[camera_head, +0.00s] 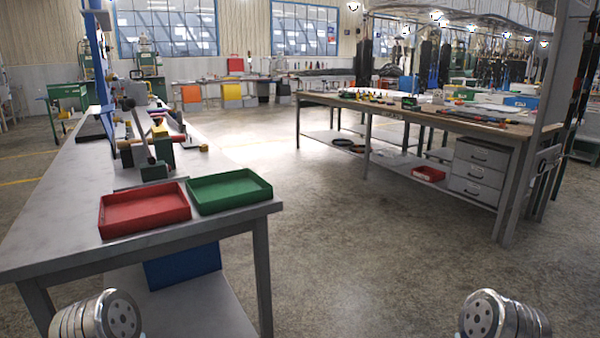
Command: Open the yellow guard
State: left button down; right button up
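I cannot clearly pick out a yellow guard. A small yellowish part (160,131) shows among the machine pieces on the left workbench (60,205), too small to tell what it is. A grey and green bench device with a lever (152,165) stands in front of it. A yellow panel (232,96) shows at the far back wall, among other coloured units. Round metal ends of my arms show at the bottom left and bottom right corners, far from these things. No gripper fingers are visible.
A red tray (145,222) and a green tray (230,205) sit at the left bench's near end. A blue box (183,266) is beneath. A long workbench (470,129) with drawers and tools stands at right. The concrete floor (330,240) between the benches is clear.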

aim_at(158, 130)
jog(key=i+l+z, duration=0.5)
jog(key=i+z, duration=0.6)
jog(key=i+u, duration=0.15)
jog(key=i, duration=0.45)
jog(key=i+l+u, duration=0.15)
jog(key=i, duration=0.45)
jog(key=i+u, duration=0.7)
jog(key=u, duration=0.2)
jog(key=i+l+u, duration=0.2)
jog(key=i+u, duration=0.2)
jog(key=i+l+u, duration=0.25)
jog(key=u, duration=0.2)
